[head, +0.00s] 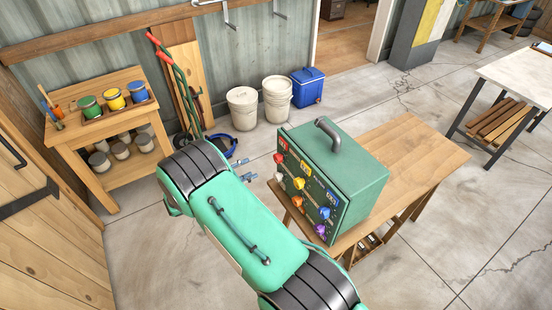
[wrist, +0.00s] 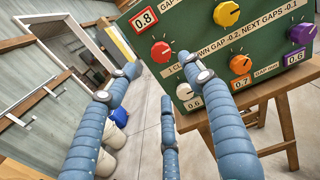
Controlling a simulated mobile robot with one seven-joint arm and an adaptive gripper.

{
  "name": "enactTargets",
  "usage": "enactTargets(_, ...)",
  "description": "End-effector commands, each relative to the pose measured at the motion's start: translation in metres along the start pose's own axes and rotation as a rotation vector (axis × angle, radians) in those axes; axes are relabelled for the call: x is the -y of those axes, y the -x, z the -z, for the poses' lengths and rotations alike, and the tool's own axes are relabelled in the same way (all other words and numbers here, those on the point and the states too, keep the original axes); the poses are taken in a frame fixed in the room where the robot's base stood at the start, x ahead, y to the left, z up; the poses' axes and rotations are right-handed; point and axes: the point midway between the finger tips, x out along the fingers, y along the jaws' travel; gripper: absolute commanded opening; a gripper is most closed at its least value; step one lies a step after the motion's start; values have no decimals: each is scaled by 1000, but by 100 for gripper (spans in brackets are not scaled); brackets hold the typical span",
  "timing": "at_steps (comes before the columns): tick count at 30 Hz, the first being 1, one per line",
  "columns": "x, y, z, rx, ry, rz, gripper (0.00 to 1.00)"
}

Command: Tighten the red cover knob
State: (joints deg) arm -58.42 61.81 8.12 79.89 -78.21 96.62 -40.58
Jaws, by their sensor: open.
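The red knob (wrist: 161,52) is on the green panel's face, below a red-framed 0.8 display (wrist: 144,20). In the head view the red knob (head: 278,158) is at the panel's upper left. My gripper (wrist: 158,66) is open, its blue fingers spread and empty. In the wrist view the red knob appears between the two upper fingertips, beyond them. In the head view my gripper (head: 243,170) is left of the panel, apart from it. The green box (head: 350,185) stands on a wooden table (head: 420,160). The knob's pointer is too small to read.
Other knobs crowd the same face: yellow (wrist: 226,13), orange (wrist: 240,64), white (wrist: 185,91) and purple (wrist: 302,33). White buckets (head: 242,107) and a blue cooler (head: 308,86) stand behind. A paint shelf (head: 75,145) is at left.

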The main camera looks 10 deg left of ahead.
Motion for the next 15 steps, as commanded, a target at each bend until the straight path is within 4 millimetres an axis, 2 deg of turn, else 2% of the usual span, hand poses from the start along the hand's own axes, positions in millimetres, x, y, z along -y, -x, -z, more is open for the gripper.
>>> enactTargets(15, 0, -3, 0, 3, 2, 0, 52)
